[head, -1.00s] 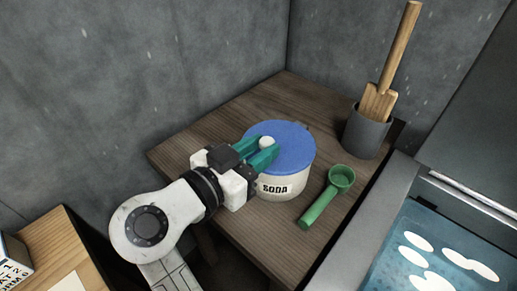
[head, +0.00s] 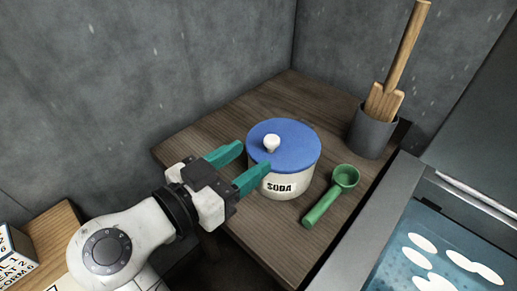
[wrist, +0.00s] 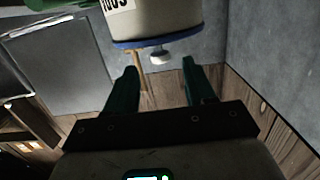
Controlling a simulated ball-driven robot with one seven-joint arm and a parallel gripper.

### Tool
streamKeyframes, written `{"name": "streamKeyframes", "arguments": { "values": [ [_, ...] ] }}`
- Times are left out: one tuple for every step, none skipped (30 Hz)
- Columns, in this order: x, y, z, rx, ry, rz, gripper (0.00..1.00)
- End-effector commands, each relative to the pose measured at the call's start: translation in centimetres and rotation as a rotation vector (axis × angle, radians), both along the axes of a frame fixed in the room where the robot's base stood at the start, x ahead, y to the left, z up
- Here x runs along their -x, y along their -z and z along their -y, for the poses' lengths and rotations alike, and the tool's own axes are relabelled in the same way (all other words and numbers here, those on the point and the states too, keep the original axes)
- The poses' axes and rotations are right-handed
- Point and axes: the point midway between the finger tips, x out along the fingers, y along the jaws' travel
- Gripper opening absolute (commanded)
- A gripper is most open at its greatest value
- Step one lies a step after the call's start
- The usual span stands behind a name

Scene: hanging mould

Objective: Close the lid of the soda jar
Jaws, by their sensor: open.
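The soda jar (head: 280,184) is cream with a "SODA" label and stands upright on the small wooden table. Its blue lid (head: 296,147), with a white knob (head: 271,143), lies flat over the jar's mouth. In the wrist view the jar (wrist: 165,22) appears upside down, with the lid's blue edge (wrist: 150,42) and the knob (wrist: 161,57) below it. My gripper (head: 254,165) is open and empty, with teal fingers at the left side of the jar. The fingers are clear of the knob; whether one touches the jar's side I cannot tell.
A green scoop (head: 330,197) lies right of the jar. A grey pot (head: 372,132) holding a wooden spatula (head: 396,62) stands behind it. A metal-edged basin of blue liquid (head: 449,250) is at the right. Walls close off the back. The table's left rear is clear.

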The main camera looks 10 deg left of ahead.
Motion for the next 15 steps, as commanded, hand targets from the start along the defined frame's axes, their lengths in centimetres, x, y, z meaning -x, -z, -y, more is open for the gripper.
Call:
{"name": "streamKeyframes", "arguments": {
  "values": [
    [0.9, -0.1, -0.6, 0.000, -0.003, 0.000, 0.54],
    [1.3, -0.2, -1.0, 0.000, -0.004, 0.000, 0.54],
    [1.9, -0.3, -1.4, 0.000, -0.003, 0.000, 0.54],
    [2.3, -0.3, -1.6, 0.000, -0.003, 0.000, 0.54],
    [2.7, -0.4, -1.9, -0.001, -0.002, 0.001, 0.54],
    [3.2, -0.5, -2.2, -0.001, -0.002, 0.001, 0.54],
    [3.5, -0.5, -2.4, -0.001, -0.003, 0.002, 0.54],
    [3.8, -0.6, -2.6, -0.001, -0.002, 0.001, 0.54],
    [4.1, -0.6, -2.8, -0.001, -0.001, 0.001, 0.54],
    [4.3, -0.6, -2.9, -0.001, -0.001, 0.001, 0.54],
    [4.5, -0.6, -3.0, -0.001, -0.001, 0.001, 0.54],
    [4.6, -0.6, -3.1, -0.001, -0.001, 0.000, 0.54],
    [4.7, -0.6, -3.2, -0.001, 0.000, -0.001, 0.54],
    [4.8, -0.7, -3.2, -0.001, 0.000, -0.001, 0.54],
    [4.9, -0.7, -3.2, -0.001, 0.000, -0.001, 0.54]
  ]
}}
